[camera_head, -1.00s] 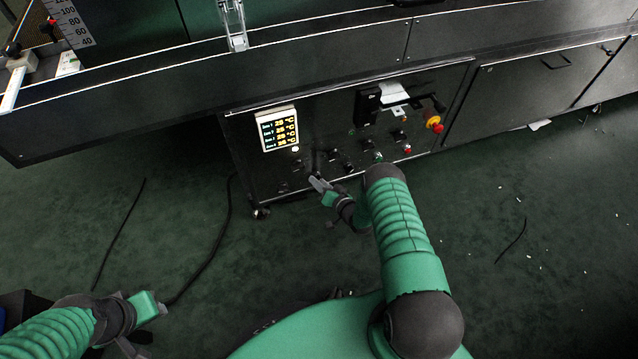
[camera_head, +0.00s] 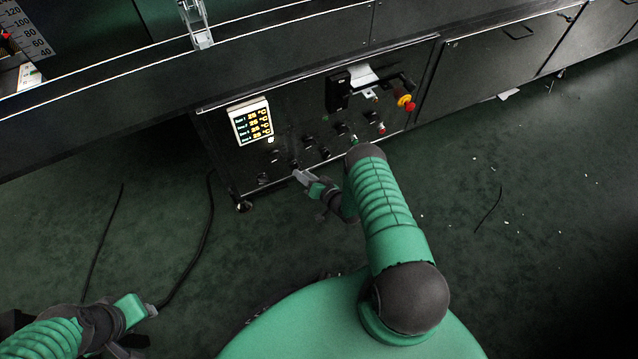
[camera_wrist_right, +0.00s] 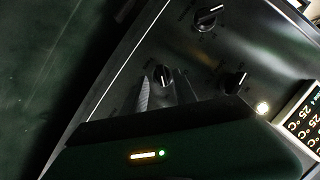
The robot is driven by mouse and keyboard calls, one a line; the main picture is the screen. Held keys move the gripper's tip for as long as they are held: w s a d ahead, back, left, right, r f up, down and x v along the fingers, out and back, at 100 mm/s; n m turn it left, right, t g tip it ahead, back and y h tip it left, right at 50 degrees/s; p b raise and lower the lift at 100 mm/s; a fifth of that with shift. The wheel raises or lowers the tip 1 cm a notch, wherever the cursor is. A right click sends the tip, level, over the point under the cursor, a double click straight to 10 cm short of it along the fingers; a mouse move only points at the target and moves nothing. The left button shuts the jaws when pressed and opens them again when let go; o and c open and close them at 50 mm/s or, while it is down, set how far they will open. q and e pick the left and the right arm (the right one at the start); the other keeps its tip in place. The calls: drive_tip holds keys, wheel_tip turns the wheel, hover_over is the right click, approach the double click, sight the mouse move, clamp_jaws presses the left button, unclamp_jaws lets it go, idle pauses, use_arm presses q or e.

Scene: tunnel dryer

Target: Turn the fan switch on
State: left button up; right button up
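The dark control panel (camera_head: 215,135) carries several black rotary knobs in the head view. Their labels are too small to read, so I cannot tell which is the fan switch. My right gripper (camera_head: 298,175) is at the lower knobs, below the lit display. In the right wrist view, the fingers of this gripper (camera_wrist_right: 165,92) are apart, with one knob (camera_wrist_right: 163,75) showing between their tips. I cannot tell whether they touch it. Two other knobs (camera_wrist_right: 207,16) (camera_wrist_right: 234,81) are outside the fingers. My left gripper (camera_head: 148,309) is low at the left, away from the panel; its fingers are unclear.
The temperature display (camera_head: 251,121) is lit above the knobs. A dark cable (camera_head: 208,225) lies on the green floor. The floor before the machine is otherwise mostly clear.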

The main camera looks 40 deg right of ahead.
drive_tip(key=p+v, duration=0.5)
drive_tip(key=v, duration=0.8)
drive_tip(key=shift+s, duration=0.2)
